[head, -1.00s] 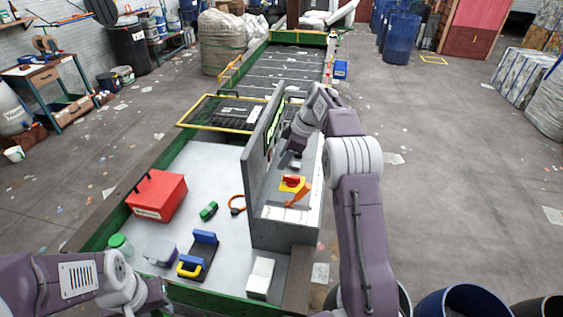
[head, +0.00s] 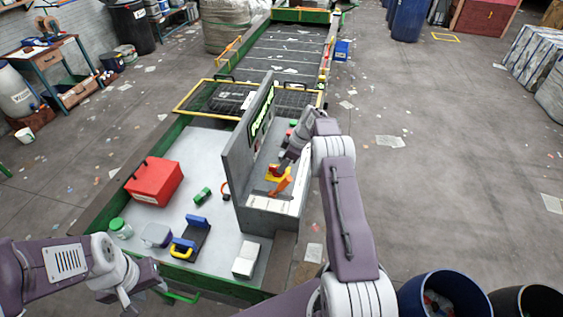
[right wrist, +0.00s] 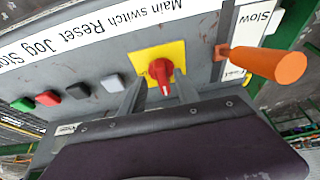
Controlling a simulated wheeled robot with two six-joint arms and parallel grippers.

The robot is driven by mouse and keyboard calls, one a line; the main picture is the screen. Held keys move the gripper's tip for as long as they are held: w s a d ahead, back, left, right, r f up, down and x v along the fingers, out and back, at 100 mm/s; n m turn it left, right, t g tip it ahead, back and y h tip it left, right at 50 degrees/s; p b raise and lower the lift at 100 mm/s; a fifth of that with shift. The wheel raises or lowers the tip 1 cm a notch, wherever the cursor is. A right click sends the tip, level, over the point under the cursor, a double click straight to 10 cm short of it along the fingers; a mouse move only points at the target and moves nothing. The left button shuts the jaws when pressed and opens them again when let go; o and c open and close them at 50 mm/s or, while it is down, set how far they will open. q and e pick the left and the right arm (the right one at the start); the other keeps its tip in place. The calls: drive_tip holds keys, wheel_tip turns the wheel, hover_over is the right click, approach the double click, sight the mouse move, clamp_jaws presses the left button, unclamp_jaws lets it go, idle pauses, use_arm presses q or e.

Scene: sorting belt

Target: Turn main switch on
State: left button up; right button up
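The main switch is a red rotary knob (right wrist: 161,71) on a yellow plate (right wrist: 143,54), under the label "Main switch", which reads upside down in the right wrist view. Its yellow plate also shows in the head view (head: 273,175), with the knob mostly hidden. My right gripper (right wrist: 158,92) is open, one finger on each side of the knob, with nothing clearly held. In the head view the right gripper (head: 283,164) is just above the plate. My left gripper (head: 148,288) is low at the left, away from the panel; its fingers are unclear.
An orange lever (right wrist: 270,64) sticks out beside the switch, near the label "Slow". Grey (right wrist: 114,81), black (right wrist: 78,91), red (right wrist: 47,98) and green (right wrist: 21,105) buttons line the panel's other side. A red box (head: 153,183) stands on the white table at left.

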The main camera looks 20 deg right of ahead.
drive_tip(key=shift+w+a+f, duration=0.4)
drive_tip(key=shift+a+f, duration=0.5)
drive_tip(key=shift+a, duration=0.05)
drive_tip(key=shift+d, duration=0.1)
drive_tip(key=shift+s+d, duration=0.1)
drive_tip(key=shift+d, duration=0.05)
drive_tip(key=c, duration=0.5)
drive_tip(key=shift+d, duration=0.1)
clamp_jaws()
use_arm(q)
drive_tip(key=shift+w+a+r, duration=0.1)
drive_tip(key=shift+a+r, duration=0.25)
drive_tip(key=shift+r, duration=0.05)
